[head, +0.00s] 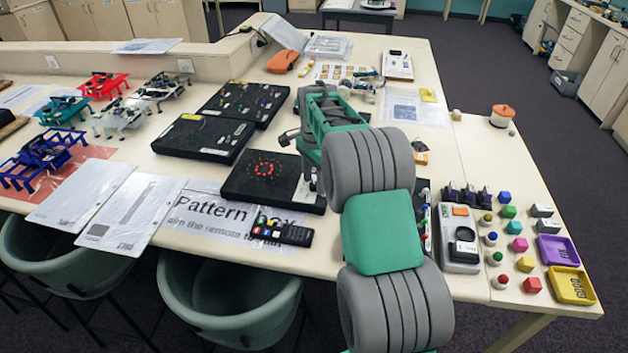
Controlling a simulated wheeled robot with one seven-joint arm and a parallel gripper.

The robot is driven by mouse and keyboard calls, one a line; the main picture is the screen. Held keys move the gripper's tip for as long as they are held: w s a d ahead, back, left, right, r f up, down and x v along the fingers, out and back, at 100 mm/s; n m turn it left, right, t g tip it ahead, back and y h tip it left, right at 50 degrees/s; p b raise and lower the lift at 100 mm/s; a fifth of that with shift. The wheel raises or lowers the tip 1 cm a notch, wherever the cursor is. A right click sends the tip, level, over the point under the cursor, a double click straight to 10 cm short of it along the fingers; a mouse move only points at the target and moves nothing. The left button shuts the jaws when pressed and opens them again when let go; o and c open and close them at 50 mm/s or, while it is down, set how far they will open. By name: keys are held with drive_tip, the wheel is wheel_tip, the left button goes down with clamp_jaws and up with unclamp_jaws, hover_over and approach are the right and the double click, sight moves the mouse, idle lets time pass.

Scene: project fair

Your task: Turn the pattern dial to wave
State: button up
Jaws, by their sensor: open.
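A flat black box (240,187) with a ring of red lights lies on the table, behind a sheet (190,232) printed with "Pattern" and a line about aiming the remote. I cannot make out the pattern dial or its wave mark; my arm and gripper cover part of the box's right end. My gripper (299,163) is open over that right end, beside the ring of lights. I cannot tell whether it touches anything. A black remote (282,232) with coloured buttons lies on the sheet in front of the box.
More black boxes (203,138) stand behind. Several small legged robots (104,84) stand at the left. A grey and white device (459,236), coloured blocks (517,244) and a yellow tray (571,284) are at the right. Green chairs (232,306) stand against the front edge.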

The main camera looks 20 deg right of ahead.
sight(314, 184)
wheel_tip(314, 184, up, 8)
drive_tip(key=shift+f+b, duration=0.25)
drive_tip(key=shift+b, duration=0.25)
drive_tip(key=s+a+r+n+t, duration=0.2)
drive_tip(key=s+a+r+n, duration=0.4)
drive_tip(key=s, duration=0.4)
drive_tip(key=s+a+f+n+t, duration=0.1)
drive_tip(key=s+a+f+n, duration=0.2)
drive_tip(key=s+n, duration=0.2)
drive_tip(key=s+a+f+n, duration=0.3)
drive_tip(key=s+f+n, duration=0.1)
drive_tip(key=s, duration=0.6)
drive_tip(key=shift+s+a+n+t, duration=0.35)
drive_tip(key=shift+s+n+t, duration=0.05)
idle(1.4)
